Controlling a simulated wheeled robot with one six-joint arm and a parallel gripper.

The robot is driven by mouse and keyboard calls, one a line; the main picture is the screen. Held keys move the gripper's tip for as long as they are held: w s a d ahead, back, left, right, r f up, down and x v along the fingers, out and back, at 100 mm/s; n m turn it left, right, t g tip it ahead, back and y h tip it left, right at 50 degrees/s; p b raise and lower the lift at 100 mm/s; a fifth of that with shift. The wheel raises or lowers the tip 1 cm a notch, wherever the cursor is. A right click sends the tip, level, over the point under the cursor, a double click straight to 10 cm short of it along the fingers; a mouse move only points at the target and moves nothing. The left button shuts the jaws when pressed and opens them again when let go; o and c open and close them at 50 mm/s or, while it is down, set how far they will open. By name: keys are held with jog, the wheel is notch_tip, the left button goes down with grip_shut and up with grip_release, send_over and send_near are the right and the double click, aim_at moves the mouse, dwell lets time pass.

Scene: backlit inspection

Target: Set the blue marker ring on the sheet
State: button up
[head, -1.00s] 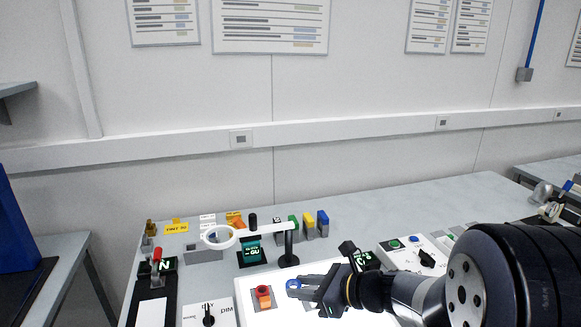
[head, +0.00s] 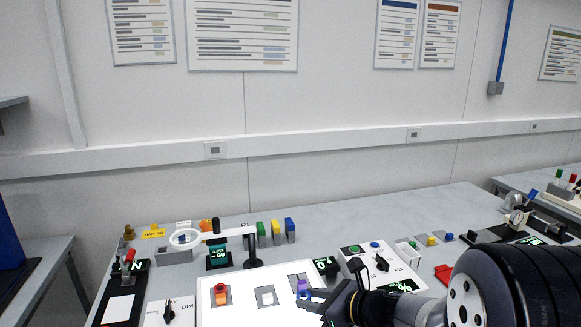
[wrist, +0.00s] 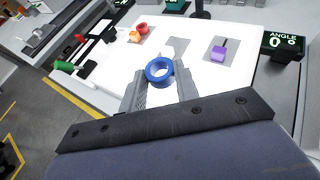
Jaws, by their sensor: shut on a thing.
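The blue marker ring (wrist: 159,71) is held between the tips of my gripper (wrist: 160,82), its hole facing the wrist camera. In the head view my gripper (head: 312,301) is over the right part of the glowing white sheet (head: 240,314), near the purple block (head: 303,284), and the ring is hard to make out there. The sheet (wrist: 120,72) lies beyond and below the ring in the wrist view, with a visible gap to the purple block (wrist: 218,54). Whether the ring touches the sheet cannot be told.
Red and orange pieces (head: 220,291) stand on a grey patch at the sheet's left. A magnifier arm (head: 225,233) stands behind the sheet, and a switch box (head: 375,260) to the right. Bare sheet lies between the patches.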

jog(key=w+d+m+t+h, duration=0.1)
jog(key=d+f+m, duration=0.1)
jog(key=w+d+m+t+h, duration=0.1)
jog(key=d, duration=0.1)
jog(key=shift+w+d+f+t+h, duration=0.1)
jog(key=shift+w+f+t+h, duration=0.2)
jog(key=shift+f, duration=0.1)
jog(key=d+f+m+h, duration=0.1)
jog(key=d, duration=0.1)
jog(key=d+f+m+t+h, duration=0.1)
jog(key=d, duration=0.1)
jog(key=w+d+f+m+h, duration=0.1)
jog(key=f, duration=0.1)
jog(key=shift+w+d+t, duration=0.1)
jog(key=shift+d+t, duration=0.3)
jog(key=shift+d+f+m+h, duration=0.3)
jog(key=shift+d+m+h, duration=0.15)
jog(key=shift+m+h, duration=0.05)
